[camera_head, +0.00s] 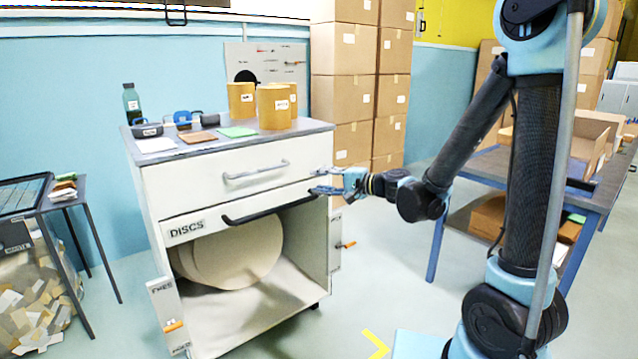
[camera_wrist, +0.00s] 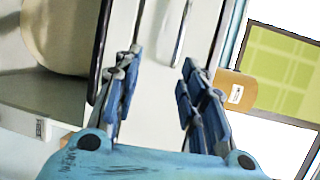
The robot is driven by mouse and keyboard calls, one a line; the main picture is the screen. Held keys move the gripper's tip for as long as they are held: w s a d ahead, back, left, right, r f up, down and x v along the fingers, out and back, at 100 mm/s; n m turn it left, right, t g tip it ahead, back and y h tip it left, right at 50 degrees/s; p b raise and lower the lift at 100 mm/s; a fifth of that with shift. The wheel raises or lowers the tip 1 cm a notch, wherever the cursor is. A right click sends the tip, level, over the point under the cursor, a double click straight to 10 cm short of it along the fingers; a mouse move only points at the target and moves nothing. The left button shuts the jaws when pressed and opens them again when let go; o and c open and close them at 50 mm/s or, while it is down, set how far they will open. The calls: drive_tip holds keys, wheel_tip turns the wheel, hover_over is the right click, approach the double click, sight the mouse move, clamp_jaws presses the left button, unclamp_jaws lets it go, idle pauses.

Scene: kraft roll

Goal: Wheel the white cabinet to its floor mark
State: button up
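The white cabinet (camera_head: 200,190) stands upright at the middle left in the head view. Its lower compartment is open and holds large pale discs (camera_head: 235,250). A silver handle (camera_head: 256,171) is on its top drawer, and a black handle (camera_head: 268,207) is on the panel labelled DISCS. My gripper (camera_head: 322,181) is at the right end of the cabinet front, its fingers apart. In the wrist view my gripper (camera_wrist: 162,58) is open with the white front ahead of it; contact cannot be told. A yellow floor mark (camera_head: 376,345) shows in part at the bottom, right of the cabinet.
On the cabinet top (camera_head: 290,135) stand a bottle (camera_head: 131,103), kraft rolls (camera_head: 273,107) and small flat items. A side table (camera_head: 40,208) and a scrap bin (camera_head: 35,295) are at left. Stacked cartons (camera_head: 345,95) are behind; a blue-legged table (camera_head: 490,165) is at right.

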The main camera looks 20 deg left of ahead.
drive_tip(key=v, duration=1.1)
drive_tip(key=shift+w+r, duration=0.25)
idle(0.7)
idle(0.4)
